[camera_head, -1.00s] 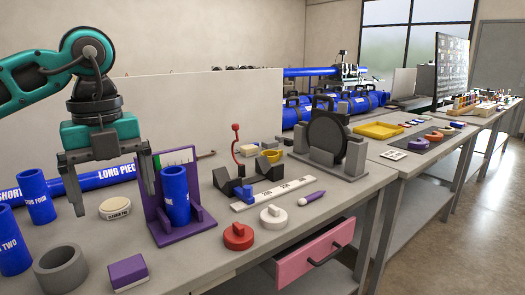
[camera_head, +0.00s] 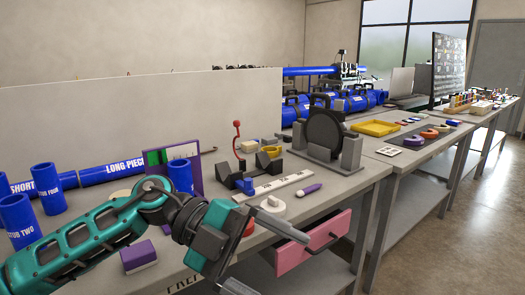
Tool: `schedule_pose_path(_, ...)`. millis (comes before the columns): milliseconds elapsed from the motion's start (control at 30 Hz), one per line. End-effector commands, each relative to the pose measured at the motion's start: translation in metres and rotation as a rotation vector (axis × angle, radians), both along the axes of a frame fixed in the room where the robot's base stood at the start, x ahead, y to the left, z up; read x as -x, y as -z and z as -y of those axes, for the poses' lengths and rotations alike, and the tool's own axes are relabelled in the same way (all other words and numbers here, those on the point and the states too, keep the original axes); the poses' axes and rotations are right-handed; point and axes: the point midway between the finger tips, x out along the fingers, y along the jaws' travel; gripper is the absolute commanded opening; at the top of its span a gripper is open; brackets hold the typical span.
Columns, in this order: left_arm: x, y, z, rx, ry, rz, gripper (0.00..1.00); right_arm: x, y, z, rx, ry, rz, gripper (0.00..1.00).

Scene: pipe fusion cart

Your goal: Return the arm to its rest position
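My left arm comes in from the lower left and lies low across the front of the bench. My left gripper (camera_head: 272,262) is at the bench's front edge, pointing right, with its two fingers spread apart and nothing between them. The upper finger passes in front of the white knobbed disc (camera_head: 272,205) and near the pink drawer (camera_head: 312,245). The lower finger is partly cut off by the bottom of the picture. My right gripper is not in view.
Behind the arm, a blue pipe stub (camera_head: 180,175) stands at the purple holder (camera_head: 190,152), its lower part hidden. The red disc (camera_head: 249,228) is mostly covered by the gripper. A purple-and-white block (camera_head: 138,256) lies beside the forearm. Blue stubs (camera_head: 47,188) stand at left.

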Motion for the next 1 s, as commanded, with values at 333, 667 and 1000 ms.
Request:
schedule_pose_path(333,-0.026,-0.009,0.017,0.642,-0.416,-0.307,0.96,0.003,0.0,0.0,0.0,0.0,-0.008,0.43)
schedule_pose_path(667,-0.073,0.091,-0.058,0.815,-1.134,-0.635,0.96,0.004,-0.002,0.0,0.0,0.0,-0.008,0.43)
schedule_pose_path(1000,0.001,0.28,-0.156,0.459,-1.845,-0.989,0.96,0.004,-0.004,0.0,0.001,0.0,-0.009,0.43)
